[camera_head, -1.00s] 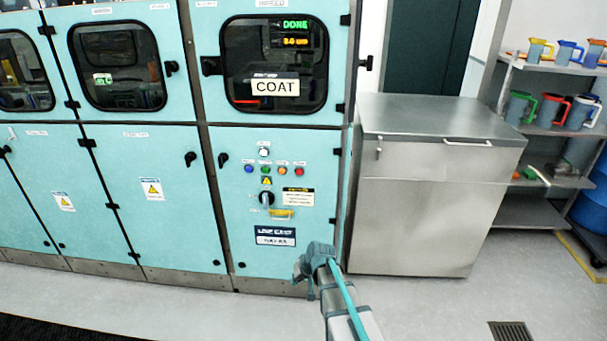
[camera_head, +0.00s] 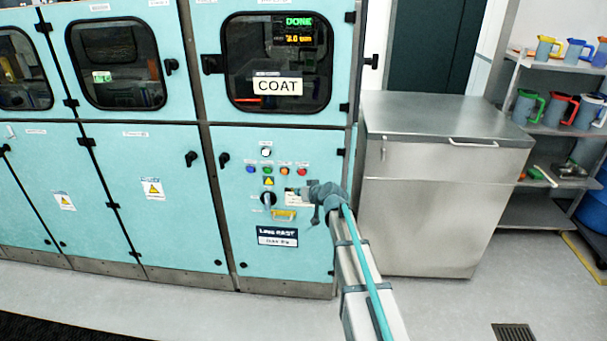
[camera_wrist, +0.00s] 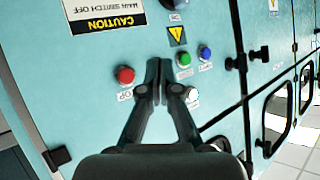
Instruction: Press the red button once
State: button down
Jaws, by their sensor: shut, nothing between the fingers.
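The red button (camera_head: 302,171) is at the right end of a row of buttons on the teal cabinet's control panel. In the wrist view the red button (camera_wrist: 125,75) shows clear, just left of my fingertips. My gripper (camera_wrist: 159,70) is shut and empty, with its fingers pointing at the panel. The fingertips lie over the space between the red and green buttons, where the orange button is hidden. In the head view my gripper (camera_head: 297,190) is just below the red button. I cannot tell whether the fingertips touch the panel.
A green button (camera_wrist: 184,59), a blue button (camera_wrist: 205,53) and a white button (camera_wrist: 192,95) are close to my fingers. A black rotary switch (camera_head: 268,199) sits lower on the panel. A steel cabinet (camera_head: 440,220) stands to the right.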

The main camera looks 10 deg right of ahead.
aim_at(302, 172)
dwell(0.4)
jog(key=shift+w+d+f+p, duration=0.1)
jog(key=shift+w+d, duration=0.3)
jog(key=shift+w, duration=1)
jog(key=shift+w+d+r+p, duration=0.1)
jog(key=shift+w+d, duration=0.25)
jog(key=shift+w, duration=1.1)
jog(key=shift+w+d+f+p, duration=0.1)
jog(key=shift+w+d, duration=0.3)
jog(key=shift+w, duration=1)
jog(key=shift+w, duration=0.15)
jog(key=shift+w+d+b, duration=0.1)
jog(key=shift+w+b, duration=0.15)
jog(key=shift+b, duration=0.25)
jog(key=shift+w+d+b, duration=0.15)
jog(key=shift+w+b, duration=0.15)
jog(key=shift+w, duration=0.15)
jog(key=shift+s, duration=0.1)
jog(key=shift+s+a+b, duration=0.25)
jog(key=shift+s+b, duration=0.15)
jog(key=shift+s, duration=0.35)
